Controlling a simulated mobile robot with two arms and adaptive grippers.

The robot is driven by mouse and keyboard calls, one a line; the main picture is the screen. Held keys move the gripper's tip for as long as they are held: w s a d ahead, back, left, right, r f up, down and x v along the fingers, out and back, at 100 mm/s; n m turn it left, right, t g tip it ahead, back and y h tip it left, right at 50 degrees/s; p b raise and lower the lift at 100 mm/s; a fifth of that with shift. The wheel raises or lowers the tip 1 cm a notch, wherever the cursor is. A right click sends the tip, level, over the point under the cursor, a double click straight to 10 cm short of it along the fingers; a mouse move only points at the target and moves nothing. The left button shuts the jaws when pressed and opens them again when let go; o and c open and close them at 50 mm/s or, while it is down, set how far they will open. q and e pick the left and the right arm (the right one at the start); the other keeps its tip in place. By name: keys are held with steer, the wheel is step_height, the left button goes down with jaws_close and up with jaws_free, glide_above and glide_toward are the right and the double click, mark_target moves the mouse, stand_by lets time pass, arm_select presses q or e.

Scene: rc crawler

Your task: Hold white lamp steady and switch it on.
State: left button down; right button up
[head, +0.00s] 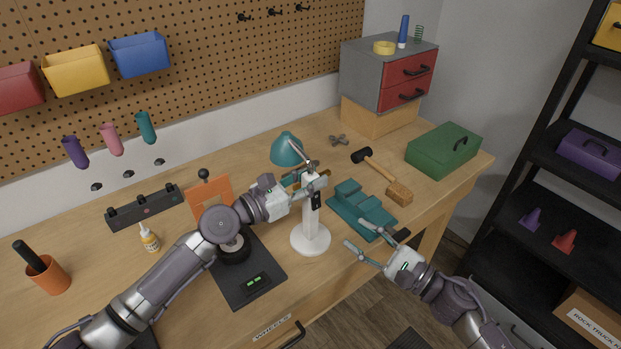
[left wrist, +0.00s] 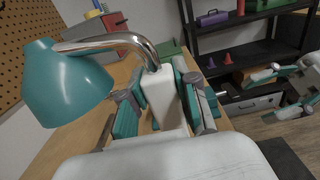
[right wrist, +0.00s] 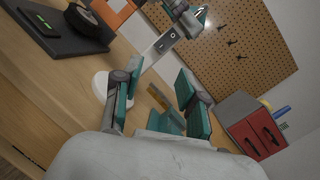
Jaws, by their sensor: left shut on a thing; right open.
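The white lamp (head: 311,228) stands upright on its round base near the table's front edge, with a chrome neck and a teal shade (head: 286,149). My left gripper (head: 318,184) is shut on the upper part of its white post, which shows between the fingers in the left wrist view (left wrist: 160,95). A dark switch (head: 316,201) sits on the post just below the left gripper; it also shows in the right wrist view (right wrist: 173,36). My right gripper (head: 369,238) is open and empty, right of the lamp base and apart from it.
A teal block-like fixture (head: 362,208) lies right of the lamp. A mallet (head: 378,164), a brush (head: 399,194) and a green toolbox (head: 444,150) lie farther right. A black plate (head: 247,280) with a wheel is left of the lamp. The wood near the lamp base is clear.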

steer(key=shift+c, duration=1.2)
steer(key=shift+d+r+m, duration=0.15)
steer(key=shift+r+m, duration=0.15)
steer(key=shift+m, duration=0.1)
steer(key=shift+c, duration=1.4)
steer(key=d+r+m+t+h, duration=0.1)
steer(key=m, duration=0.3)
steer(key=d+r+m+t+h, duration=0.1)
steer(key=r+m+t, duration=0.1)
steer(key=m, duration=0.2)
steer(key=d+r+m+t+h, duration=0.1)
steer(key=m, duration=0.4)
steer(key=shift+d+r+t+h, duration=0.1)
steer(key=shift+r+t+h, duration=0.2)
steer(key=shift+t, duration=0.1)
jaws_close()
steer(key=s+a+f+m+g, duration=0.1)
steer(key=s+m+g, duration=0.1)
steer(key=m, duration=0.4)
steer(key=s+a+m+g+h, duration=0.1)
steer(key=s+m, duration=0.3)
steer(key=m, duration=0.3)
steer(key=shift+a+f+g, duration=0.25)
steer(key=shift+f+g, duration=0.15)
